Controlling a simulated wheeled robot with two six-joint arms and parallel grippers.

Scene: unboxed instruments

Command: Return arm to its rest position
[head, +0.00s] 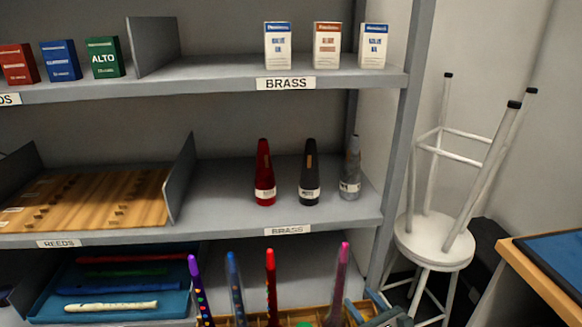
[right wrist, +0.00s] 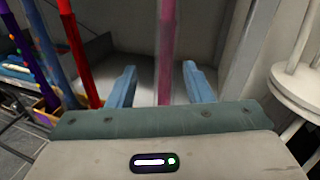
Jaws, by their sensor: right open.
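My right gripper (head: 364,306) is low in the head view, right of the upright pink instrument (head: 341,285). Its blue fingers stand apart in the right wrist view (right wrist: 160,84), with nothing held. There the pink instrument (right wrist: 166,50) shows upright between the fingers, apparently beyond them; the exact gap cannot be told. Upright purple (head: 198,285), blue (head: 235,285) and red (head: 271,285) instruments stand to its left in the head view. Their lower ends are cut off or hidden. My left gripper is not in view.
The grey middle shelf (head: 225,205) holds red, black and grey cone-shaped items at right. A blue tray (head: 50,312) of recorders is at lower left. Stacked white stools (head: 432,243) and a wooden-edged table (head: 540,275) are at right.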

